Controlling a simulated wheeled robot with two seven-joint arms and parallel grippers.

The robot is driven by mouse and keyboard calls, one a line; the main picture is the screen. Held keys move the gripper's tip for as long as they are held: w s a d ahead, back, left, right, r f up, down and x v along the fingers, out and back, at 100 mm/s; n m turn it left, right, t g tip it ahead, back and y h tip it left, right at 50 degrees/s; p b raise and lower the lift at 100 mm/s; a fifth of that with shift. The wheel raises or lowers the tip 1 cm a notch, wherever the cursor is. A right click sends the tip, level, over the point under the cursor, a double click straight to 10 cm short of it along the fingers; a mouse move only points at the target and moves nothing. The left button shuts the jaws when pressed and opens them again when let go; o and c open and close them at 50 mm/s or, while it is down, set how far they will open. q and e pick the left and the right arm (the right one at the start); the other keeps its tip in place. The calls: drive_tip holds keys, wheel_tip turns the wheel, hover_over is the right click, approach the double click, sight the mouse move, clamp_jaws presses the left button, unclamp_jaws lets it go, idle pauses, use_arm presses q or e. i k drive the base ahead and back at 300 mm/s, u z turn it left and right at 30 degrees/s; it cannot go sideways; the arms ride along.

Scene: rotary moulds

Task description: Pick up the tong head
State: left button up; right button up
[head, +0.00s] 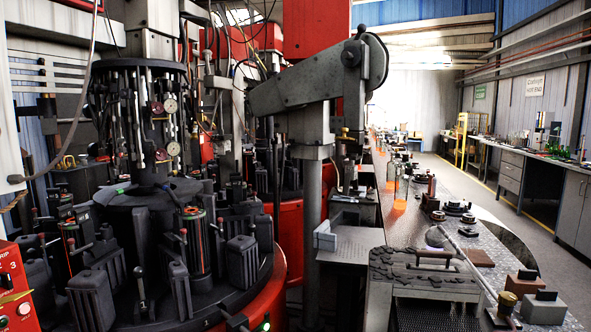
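Neither of my grippers is in view. I cannot tell for certain which object is the tong head. A grey machine arm (310,82) reaches out beside the rotary mould machine, with a small brass-coloured fitting (345,133) hanging near its joint. Small metal parts lie on the long bench (470,262) at right: a brass-topped piece (507,303), a pale block with a dark top (543,309) and dark round parts (468,218). A dark plate with a handle-like bar (434,258) lies at the near end.
The rotary mould machine (150,240) with several dark moulds fills the left side. A red control box (14,290) stands at lower left. Glowing orange bottles (398,190) stand farther along the bench. Grey cabinets (535,178) line the right wall, with clear floor (500,205) between.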

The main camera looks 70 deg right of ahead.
sight(351, 168)
drive_tip(key=i, duration=1.05)
drive_tip(key=z, duration=4.25)
drive_tip(key=i, duration=0.1)
drive_tip(key=u, duration=0.25)
